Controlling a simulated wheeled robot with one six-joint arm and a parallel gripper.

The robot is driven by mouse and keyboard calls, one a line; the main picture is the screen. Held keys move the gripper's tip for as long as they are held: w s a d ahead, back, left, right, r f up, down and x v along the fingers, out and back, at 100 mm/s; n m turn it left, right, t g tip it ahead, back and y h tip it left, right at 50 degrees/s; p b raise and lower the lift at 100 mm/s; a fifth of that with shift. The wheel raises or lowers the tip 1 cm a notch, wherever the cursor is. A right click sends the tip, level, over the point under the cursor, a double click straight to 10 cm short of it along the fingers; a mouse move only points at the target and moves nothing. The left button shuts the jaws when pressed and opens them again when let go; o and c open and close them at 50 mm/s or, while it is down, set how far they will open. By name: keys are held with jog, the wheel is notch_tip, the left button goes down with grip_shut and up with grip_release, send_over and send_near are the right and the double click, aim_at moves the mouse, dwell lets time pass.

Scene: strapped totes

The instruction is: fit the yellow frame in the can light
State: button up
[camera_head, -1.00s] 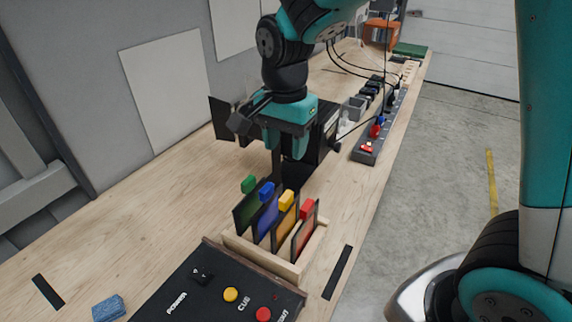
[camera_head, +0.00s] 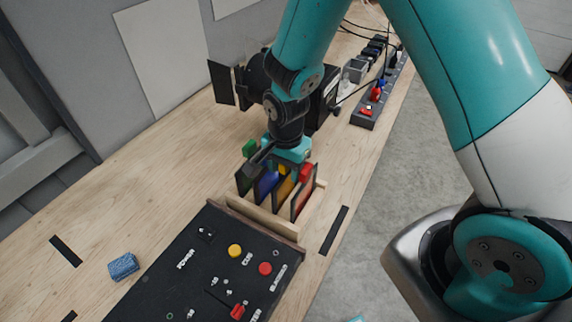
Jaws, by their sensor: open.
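The yellow frame (camera_head: 285,189) stands in a wooden rack (camera_head: 262,218), between the blue frame (camera_head: 266,186) and the red frame (camera_head: 304,192). A green-tabbed frame (camera_head: 249,149) stands at the rack's left end. My gripper (camera_head: 281,167) is open, low over the rack at the yellow frame's tab. The wrist and teal gripper body partly cover the tabs, and I cannot tell whether the fingers straddle the yellow tab. The black can light (camera_head: 322,98) stands behind my wrist, with a barn-door flap out to the left. Its slot is hidden.
A black control panel (camera_head: 215,262) with buttons lies in front of the rack. A blue sponge (camera_head: 123,266) is at left. A dark strip with plugs (camera_head: 367,112) and grey boxes stand at the back right. The bench between sponge and can light is clear.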

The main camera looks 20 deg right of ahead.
jog(key=shift+f, duration=0.1)
grip_shut()
jog(key=c, duration=0.7)
grip_release()
grip_shut()
jog(key=shift+r+p, duration=2.4)
jog(key=shift+r, duration=0.65)
